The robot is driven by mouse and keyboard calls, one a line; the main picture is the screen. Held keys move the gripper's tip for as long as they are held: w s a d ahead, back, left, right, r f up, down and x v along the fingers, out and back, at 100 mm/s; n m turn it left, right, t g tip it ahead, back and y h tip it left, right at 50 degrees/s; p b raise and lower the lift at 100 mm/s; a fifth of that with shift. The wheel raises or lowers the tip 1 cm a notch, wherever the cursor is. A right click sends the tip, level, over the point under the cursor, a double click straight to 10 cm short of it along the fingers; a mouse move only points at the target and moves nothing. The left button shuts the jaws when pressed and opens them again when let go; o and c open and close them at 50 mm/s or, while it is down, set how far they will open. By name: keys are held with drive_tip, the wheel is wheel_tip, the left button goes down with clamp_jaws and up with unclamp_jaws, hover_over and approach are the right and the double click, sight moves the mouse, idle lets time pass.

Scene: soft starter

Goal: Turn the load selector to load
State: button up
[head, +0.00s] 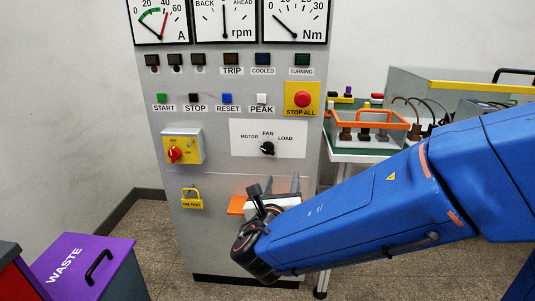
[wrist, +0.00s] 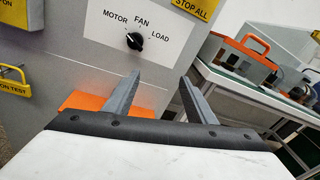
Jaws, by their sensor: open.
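The load selector (head: 267,148) is a small black rotary knob on a white plate marked MOTOR, FAN and LOAD, on the grey cabinet front. It also shows in the wrist view (wrist: 134,41), above the fingers. Its pointer is too small to read surely. My gripper (head: 281,181) is below the selector plate and slightly right of the knob in the head view. In the wrist view, its two grey fingers (wrist: 160,79) are wide apart with nothing between them. The knob is clear of the fingers.
An orange part (head: 237,205) sits on the cabinet behind my gripper. A red STOP ALL button (head: 302,99) is above right, and a yellow switch box with a red knob (head: 173,154) is at left. A side table with an orange-handled tray (head: 374,118) stands at right.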

sight(267, 152)
drive_tip(key=a+n+y, duration=0.2)
drive_tip(key=a+n, duration=0.1)
drive_tip(key=a, duration=0.2)
drive_tip(key=shift+t, duration=0.4)
drive_tip(key=w, duration=1.6)
drive_tip(key=shift+w+d+r, duration=0.1)
drive_tip(key=shift+w+d, duration=0.05)
drive_tip(key=shift+w, duration=0.1)
